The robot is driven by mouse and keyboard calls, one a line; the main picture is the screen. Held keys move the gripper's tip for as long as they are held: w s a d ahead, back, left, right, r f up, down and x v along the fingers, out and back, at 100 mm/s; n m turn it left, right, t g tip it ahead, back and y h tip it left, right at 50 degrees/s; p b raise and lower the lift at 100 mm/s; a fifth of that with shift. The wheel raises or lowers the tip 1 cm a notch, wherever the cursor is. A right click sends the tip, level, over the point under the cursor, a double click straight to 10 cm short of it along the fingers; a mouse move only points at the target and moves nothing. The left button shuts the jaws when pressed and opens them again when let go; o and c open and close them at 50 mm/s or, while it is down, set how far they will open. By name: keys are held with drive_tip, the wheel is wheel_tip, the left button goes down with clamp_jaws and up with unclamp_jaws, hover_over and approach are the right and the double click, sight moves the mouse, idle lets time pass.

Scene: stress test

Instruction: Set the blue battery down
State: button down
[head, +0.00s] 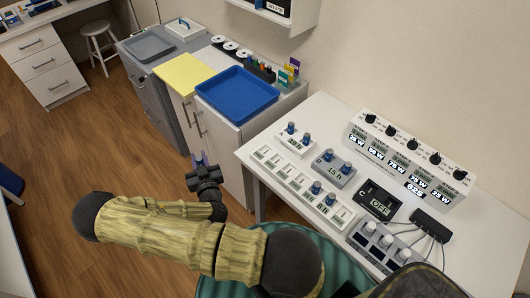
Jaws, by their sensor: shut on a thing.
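My gripper (200,162) is in the middle of the head view, in front of the white cabinet and above the wood floor. It is shut on a small blue-violet thing, which I take to be the blue battery (197,158). Only a little of it shows at the fingertips, so its shape and tilt cannot be told. It is held in the air, apart from the blue tray (237,94) on the cabinet behind it.
A yellow sheet (184,74) lies left of the tray, and a grey tray (148,46) farther left. The white table (262,146) at right bears a white slotted strip (294,178), a grey tester (333,168), a display box (377,200) and a row of dials (412,150). Several blue-topped pieces stand there.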

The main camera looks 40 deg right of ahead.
drive_tip(key=s+d+r+m+g+h+b, duration=0.2)
drive_tip(key=d+r+m+g+h+b, duration=0.1)
drive_tip(key=d+r+m+g+h, duration=0.75)
drive_tip(key=s+d+m+g+h+b, duration=0.1)
drive_tip(key=s+d+m+g, duration=0.4)
drive_tip(key=d, duration=0.5)
drive_tip(key=s+g+b, duration=0.1)
drive_tip(key=s+g, duration=0.1)
drive_tip(key=g, duration=0.1)
drive_tip(key=shift+s+g+b, duration=0.25)
drive_tip(key=shift+g+b, duration=0.1)
drive_tip(key=shift+b, duration=0.05)
drive_tip(key=shift+s+h, duration=0.1)
drive_tip(key=shift+h, duration=0.15)
drive_tip(key=shift+d+f, duration=0.1)
drive_tip(key=shift+f, duration=2.8)
drive_tip(key=shift+f, duration=1.9)
